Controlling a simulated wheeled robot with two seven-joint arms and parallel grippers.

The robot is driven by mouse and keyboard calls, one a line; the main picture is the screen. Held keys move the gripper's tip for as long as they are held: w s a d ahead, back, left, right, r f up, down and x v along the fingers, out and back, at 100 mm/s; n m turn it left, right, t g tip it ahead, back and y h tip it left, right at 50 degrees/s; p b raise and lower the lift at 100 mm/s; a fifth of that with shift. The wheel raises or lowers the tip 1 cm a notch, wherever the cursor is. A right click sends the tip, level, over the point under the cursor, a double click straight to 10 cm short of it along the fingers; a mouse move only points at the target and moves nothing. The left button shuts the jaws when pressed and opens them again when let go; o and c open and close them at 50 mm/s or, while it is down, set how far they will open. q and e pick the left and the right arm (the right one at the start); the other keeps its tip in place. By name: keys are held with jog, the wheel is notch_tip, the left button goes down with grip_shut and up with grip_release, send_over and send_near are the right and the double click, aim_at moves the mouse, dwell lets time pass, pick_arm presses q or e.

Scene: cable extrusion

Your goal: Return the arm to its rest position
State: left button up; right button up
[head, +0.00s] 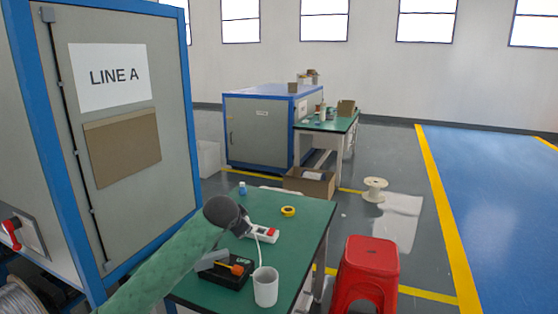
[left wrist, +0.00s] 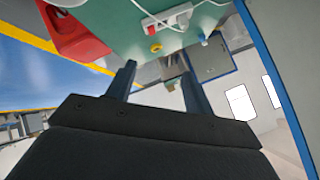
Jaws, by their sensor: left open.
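My left arm, in a green sleeve, reaches up from the lower left of the head view. It ends in a dark rounded part over the table; the gripper's fingers cannot be made out there. In the left wrist view my left gripper (left wrist: 158,68) is open, its two dark fingers apart with nothing between them. Beyond the fingers are the green table top (left wrist: 122,22), a yellow tape roll (left wrist: 156,47) and a white power strip (left wrist: 168,17) with a red switch, all apart from the fingers. My right gripper is in neither view.
The green work table (head: 300,213) holds a white cup (head: 265,287), a black device (head: 226,272), the power strip (head: 262,232) and the tape roll (head: 288,211). A tall LINE A cabinet (head: 165,110) stands close on the left. A red stool (head: 367,265) stands right of the table.

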pick_arm(q)
jog(key=s+a+f+n+g, duration=0.1)
jog(key=s+a+f+n, duration=0.1)
jog(key=s+f, duration=0.75)
jog(key=s+a+f+n+g, duration=0.15)
jog(key=s+f, duration=0.45)
jog(key=f, duration=0.6)
jog(key=s+a+f+n+g, duration=0.1)
jog(key=s+f+n, duration=0.2)
jog(key=s+f, duration=0.6)
jog(key=s+f+g, duration=0.1)
jog(key=s+f, duration=0.6)
jog(key=s, duration=0.3)
jog(key=s+f+g, duration=0.2)
jog(key=s+f, duration=0.5)
jog(key=s, duration=0.2)
jog(key=s+f+n+g, duration=0.1)
jog(key=s+f+g, duration=0.1)
jog(key=s+f, duration=0.5)
jog(key=s+d, duration=0.1)
jog(key=s, duration=0.2)
jog(key=shift+s, duration=0.3)
